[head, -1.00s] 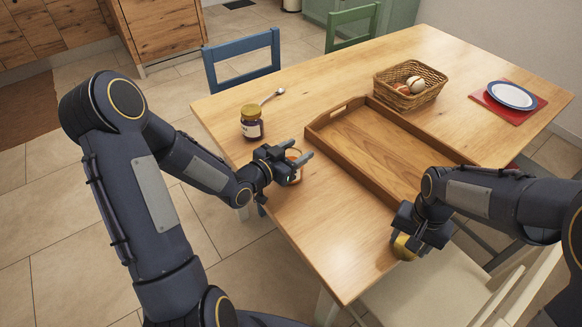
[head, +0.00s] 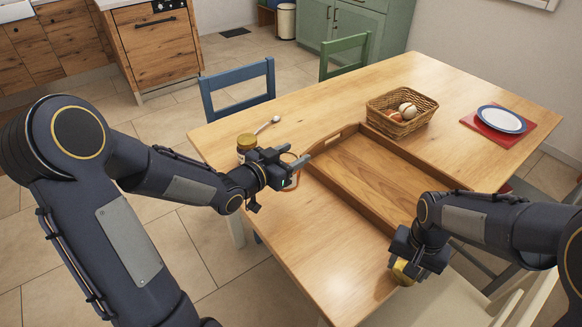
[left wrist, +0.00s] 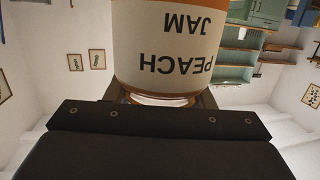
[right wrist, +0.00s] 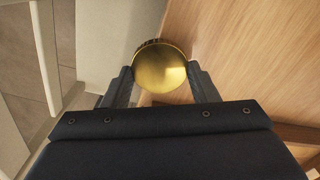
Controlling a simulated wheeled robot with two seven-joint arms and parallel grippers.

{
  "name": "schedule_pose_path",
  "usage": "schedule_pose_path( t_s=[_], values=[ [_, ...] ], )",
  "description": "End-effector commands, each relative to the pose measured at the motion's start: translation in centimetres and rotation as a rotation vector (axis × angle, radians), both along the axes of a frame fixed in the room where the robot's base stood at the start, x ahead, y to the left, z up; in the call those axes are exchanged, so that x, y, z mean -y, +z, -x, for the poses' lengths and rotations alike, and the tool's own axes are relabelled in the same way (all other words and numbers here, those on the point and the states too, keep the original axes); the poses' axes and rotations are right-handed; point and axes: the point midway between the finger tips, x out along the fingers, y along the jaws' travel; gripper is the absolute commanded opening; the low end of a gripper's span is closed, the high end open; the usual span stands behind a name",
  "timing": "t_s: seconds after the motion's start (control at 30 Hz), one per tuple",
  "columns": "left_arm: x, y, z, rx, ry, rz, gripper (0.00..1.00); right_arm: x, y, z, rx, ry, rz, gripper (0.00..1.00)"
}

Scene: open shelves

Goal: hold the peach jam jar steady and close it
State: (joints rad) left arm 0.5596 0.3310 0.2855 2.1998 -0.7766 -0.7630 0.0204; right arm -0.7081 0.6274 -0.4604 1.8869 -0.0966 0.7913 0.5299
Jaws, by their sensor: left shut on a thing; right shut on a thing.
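The peach jam jar (head: 289,183) is at the table's left part, between the fingers of my left gripper (head: 293,169), which is shut on it. Its orange-and-cream label reads upside down in the left wrist view (left wrist: 165,45). Fingers hide part of the jar in the head view, and I cannot tell whether it touches the table. My right gripper (head: 404,268) is shut on a round gold lid (head: 401,274) by the table's near right edge, apart from the jar. The lid also shows between the fingertips in the right wrist view (right wrist: 161,68).
A wooden tray (head: 345,180) lies between my arms. A basket (head: 372,111) and a plate (head: 502,119) stand farther back.

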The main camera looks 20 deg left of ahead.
Motion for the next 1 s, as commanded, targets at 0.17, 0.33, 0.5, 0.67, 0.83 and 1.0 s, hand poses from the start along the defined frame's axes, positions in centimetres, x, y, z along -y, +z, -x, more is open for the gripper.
schedule_pose_path(
  t_s=[0.17,0.33,0.5,0.67,0.83,1.0],
  values=[
    [0.01,1.13,-0.03,0.003,0.000,0.000,0.13,0.00,0.17,0.00,0.000,0.000,0.000,0.33],
    [0.01,1.13,-0.04,0.003,0.000,0.000,0.13,0.00,0.16,0.00,0.000,0.000,0.000,0.33],
    [0.00,1.13,-0.04,0.004,0.000,0.000,0.41,0.00,0.16,0.00,0.000,0.000,0.000,0.33],
    [0.00,1.13,-0.04,0.004,0.000,0.000,0.20,0.00,0.16,0.00,0.000,0.000,0.000,0.33],
    [0.00,1.12,-0.04,0.004,0.000,0.000,0.02,0.00,0.16,0.00,0.000,0.000,0.000,0.33],
    [0.08,1.12,-0.05,0.004,0.000,0.001,0.02,0.08,0.20,-0.03,0.000,0.000,0.000,0.33]
  ],
)
